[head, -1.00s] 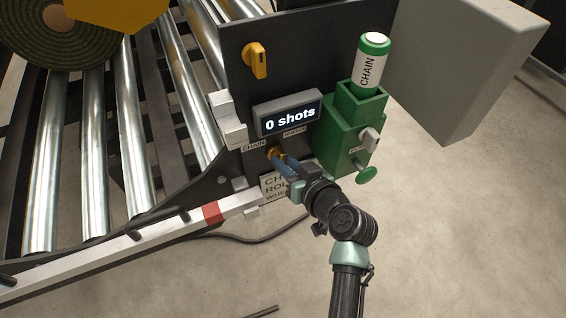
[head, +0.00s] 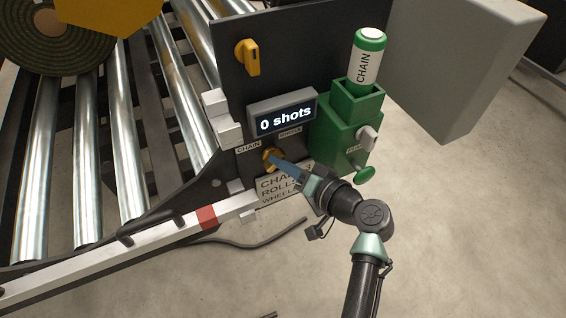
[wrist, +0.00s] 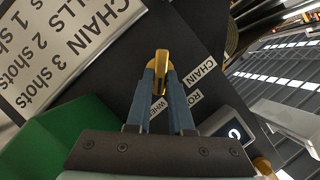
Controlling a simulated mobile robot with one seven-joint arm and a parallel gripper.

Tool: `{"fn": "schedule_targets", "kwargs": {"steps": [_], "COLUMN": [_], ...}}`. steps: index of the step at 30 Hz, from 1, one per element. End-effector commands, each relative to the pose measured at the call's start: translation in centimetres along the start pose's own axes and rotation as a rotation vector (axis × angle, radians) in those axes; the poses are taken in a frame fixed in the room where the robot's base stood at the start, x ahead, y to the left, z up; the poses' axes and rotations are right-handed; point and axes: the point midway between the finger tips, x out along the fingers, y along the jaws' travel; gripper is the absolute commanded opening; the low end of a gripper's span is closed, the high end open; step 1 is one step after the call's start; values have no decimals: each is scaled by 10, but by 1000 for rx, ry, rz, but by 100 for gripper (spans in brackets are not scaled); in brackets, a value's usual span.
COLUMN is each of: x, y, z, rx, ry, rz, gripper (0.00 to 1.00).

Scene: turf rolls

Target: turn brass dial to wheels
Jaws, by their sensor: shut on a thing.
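The brass dial (head: 269,158) sits on the dark panel below the display, and also shows in the wrist view (wrist: 161,57). My gripper (head: 278,163) reaches it from the lower right. In the wrist view, its two blue fingers (wrist: 161,82) are shut on the dial's raised grip, one on each side. The CHAIN label (wrist: 203,68), a partly visible ROLLS label (wrist: 194,99) and a WHEELS label (wrist: 155,114), partly covered by a finger, surround the dial. I cannot tell which label the dial points to.
The display (head: 284,118) reads "0 shots". A green holder (head: 340,135) with a CHAIN cartridge (head: 366,62) stands right of the dial. A yellow knob (head: 248,57) is above. A printed card (head: 272,188) lies below. Rollers (head: 120,130) fill the left; open floor lies right.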

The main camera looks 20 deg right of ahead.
Motion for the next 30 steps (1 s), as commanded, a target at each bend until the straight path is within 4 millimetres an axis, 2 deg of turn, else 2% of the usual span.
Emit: {"fn": "schedule_targets", "kwargs": {"steps": [11, 12, 17, 26, 30], "x": [0, 0, 0, -1, -14], "y": [0, 0, 0, 0, 0], "z": [1, 2, 1, 0, -1], "rx": [10, 10, 8, 7, 7], "ry": [-3, -3, -3, -1, 1], "rz": [-3, -3, -3, -2, 0], "gripper": [0, 22, 50, 50, 50]}}
